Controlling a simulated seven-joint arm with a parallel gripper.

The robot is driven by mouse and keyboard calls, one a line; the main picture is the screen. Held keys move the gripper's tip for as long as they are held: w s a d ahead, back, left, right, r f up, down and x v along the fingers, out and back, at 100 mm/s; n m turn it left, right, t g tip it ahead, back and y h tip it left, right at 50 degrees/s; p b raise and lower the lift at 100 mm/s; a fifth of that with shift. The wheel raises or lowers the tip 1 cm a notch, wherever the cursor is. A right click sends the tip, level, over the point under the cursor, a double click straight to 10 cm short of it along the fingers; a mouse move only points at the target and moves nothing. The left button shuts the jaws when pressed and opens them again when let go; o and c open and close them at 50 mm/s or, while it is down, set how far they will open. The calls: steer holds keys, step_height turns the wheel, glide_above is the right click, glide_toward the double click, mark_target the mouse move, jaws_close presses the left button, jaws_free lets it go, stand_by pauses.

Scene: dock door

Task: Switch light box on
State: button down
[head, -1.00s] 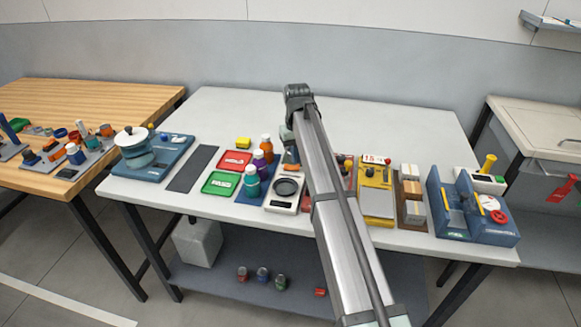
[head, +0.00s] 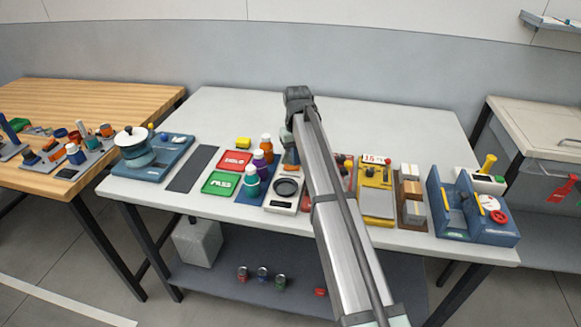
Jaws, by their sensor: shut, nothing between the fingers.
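No unit on the white table (head: 410,127) shows clearly as the light box, and no lit panel can be told. A red-brown unit (head: 348,172) with a yellow knob (head: 348,163) is partly hidden behind my arm. Right of it stands a yellow unit (head: 362,179) with a light grey panel (head: 378,203) and a small sign reading 15. My arm crosses the picture from the lower right up to the table's middle and bends down there. My gripper's fingers are hidden behind the arm, so their contact with anything cannot be seen.
Left of the arm are a scale (head: 281,201), several bottles, a red tray (head: 235,163), a green tray (head: 220,183) and a pot (head: 137,156) on a blue base. A blue two-walled unit (head: 492,233) stands at the right. The table's back strip is clear.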

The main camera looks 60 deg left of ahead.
steer(key=shift+f, duration=0.6)
stand_by(0.5)
steer(key=shift+r, duration=3.55)
